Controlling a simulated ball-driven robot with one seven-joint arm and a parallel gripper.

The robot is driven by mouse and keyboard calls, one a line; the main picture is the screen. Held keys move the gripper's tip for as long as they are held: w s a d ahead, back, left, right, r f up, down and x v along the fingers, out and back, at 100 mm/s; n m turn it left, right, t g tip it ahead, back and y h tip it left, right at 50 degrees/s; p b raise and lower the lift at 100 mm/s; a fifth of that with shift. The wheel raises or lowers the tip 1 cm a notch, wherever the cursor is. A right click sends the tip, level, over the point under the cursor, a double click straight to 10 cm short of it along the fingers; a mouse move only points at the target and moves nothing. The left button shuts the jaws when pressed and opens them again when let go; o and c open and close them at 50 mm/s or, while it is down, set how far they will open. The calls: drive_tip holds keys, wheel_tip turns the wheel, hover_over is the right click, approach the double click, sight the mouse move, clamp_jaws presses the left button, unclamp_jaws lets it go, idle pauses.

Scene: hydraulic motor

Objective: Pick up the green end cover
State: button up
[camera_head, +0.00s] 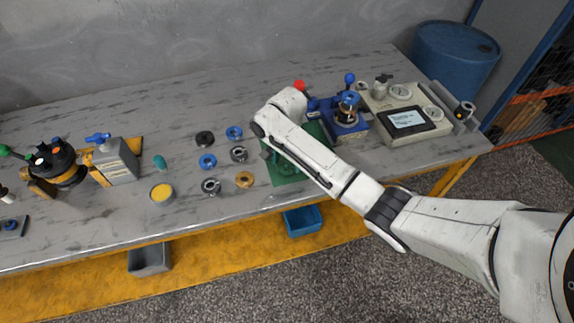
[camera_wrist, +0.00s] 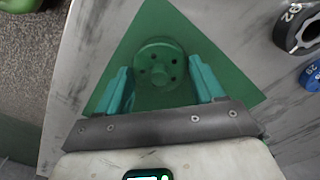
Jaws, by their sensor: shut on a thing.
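The green end cover (camera_wrist: 160,65) is a round flanged disc with a raised centre and several dark holes. In the wrist view it sits between the two teal fingers of my gripper (camera_wrist: 159,72), which is shut on it from both sides. The green mat (camera_wrist: 150,25) is behind and around it, and I cannot tell whether the cover touches the mat or is just above it. In the head view the mat (camera_head: 283,180) lies near the table's front edge, and my arm hides much of it and most of the gripper.
Several rings and discs, including a black ring (camera_head: 204,138) and a tan ring (camera_head: 244,180), lie left of the mat. A blue fixture (camera_head: 349,128) and a beige device with a screen (camera_head: 408,119) stand to its right. A yellow-topped cup (camera_head: 162,192) stands farther left.

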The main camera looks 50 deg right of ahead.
sight(286, 162)
drive_tip(key=shift+r, duration=0.45)
wheel_tip(286, 162, up, 2)
drive_tip(key=shift+w+r+b, duration=0.1)
drive_tip(key=shift+r+b, duration=0.05)
drive_tip(key=shift+b, duration=0.25)
drive_tip(key=s+d+r+p, duration=0.1)
drive_tip(key=s+r+p, duration=0.6)
drive_tip(key=s+r, duration=0.3)
drive_tip(key=shift+s, duration=2.05)
